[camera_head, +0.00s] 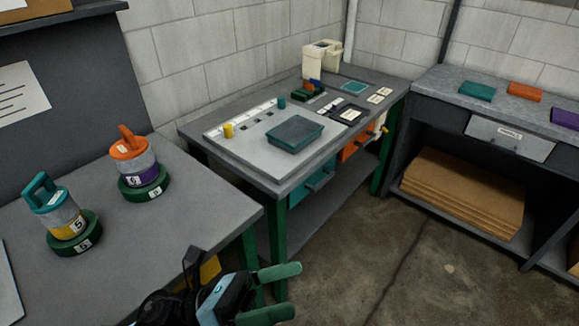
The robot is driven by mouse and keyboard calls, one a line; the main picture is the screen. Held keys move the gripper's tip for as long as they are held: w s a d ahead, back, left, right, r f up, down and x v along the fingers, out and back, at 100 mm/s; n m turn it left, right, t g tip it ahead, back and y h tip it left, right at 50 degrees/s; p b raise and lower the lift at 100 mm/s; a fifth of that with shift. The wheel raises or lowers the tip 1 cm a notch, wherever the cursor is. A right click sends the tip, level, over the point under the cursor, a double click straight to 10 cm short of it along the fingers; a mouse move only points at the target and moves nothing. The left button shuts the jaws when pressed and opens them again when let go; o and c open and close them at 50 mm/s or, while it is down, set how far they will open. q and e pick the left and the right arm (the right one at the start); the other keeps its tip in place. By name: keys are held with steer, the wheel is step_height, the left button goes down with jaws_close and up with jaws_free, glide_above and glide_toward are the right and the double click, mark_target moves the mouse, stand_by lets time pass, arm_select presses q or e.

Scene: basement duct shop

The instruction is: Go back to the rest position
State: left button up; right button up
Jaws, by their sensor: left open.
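My left gripper (283,294) shows at the bottom of the head view, in front of the left table's front edge. Its two green-tipped fingers point right and are apart, with nothing between them. It touches no object that I can see. My right gripper is not in view.
The left table (205,215) holds a teal-handled container (62,212) and an orange-topped container (134,158), each on a green base. A workbench (250,172) with a teal tray (294,133) stands behind. Shelving (420,90) with cardboard (465,190) is at right. The concrete floor (400,270) is clear.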

arm_select(q)
steer(key=w+a+f+n+t+y, duration=0.2)
steer(key=a+f+n+t+y, duration=0.5)
steer(key=n, duration=0.8)
steer(key=w+a+f+n+t+y, duration=0.1)
steer(key=a+f+n+t+y, duration=0.3)
steer(key=f+n+t+y, duration=0.75)
steer(key=s+a+f+n+g, duration=0.4)
steer(key=s+f+n+g, duration=0.2)
steer(key=s+f+n, duration=0.1)
steer(key=s+a+f+n+g+y+p, duration=0.1)
steer(key=s+a+f+n+g, duration=0.2)
steer(key=s+f+n+g, duration=0.3)
steer(key=s+f+n, duration=0.1)
steer(key=s+n, duration=0.2)
steer(key=shift+s+a+f+n, duration=0.2)
steer(key=shift+a+f+n, duration=0.15)
steer(key=shift+a, duration=0.05)
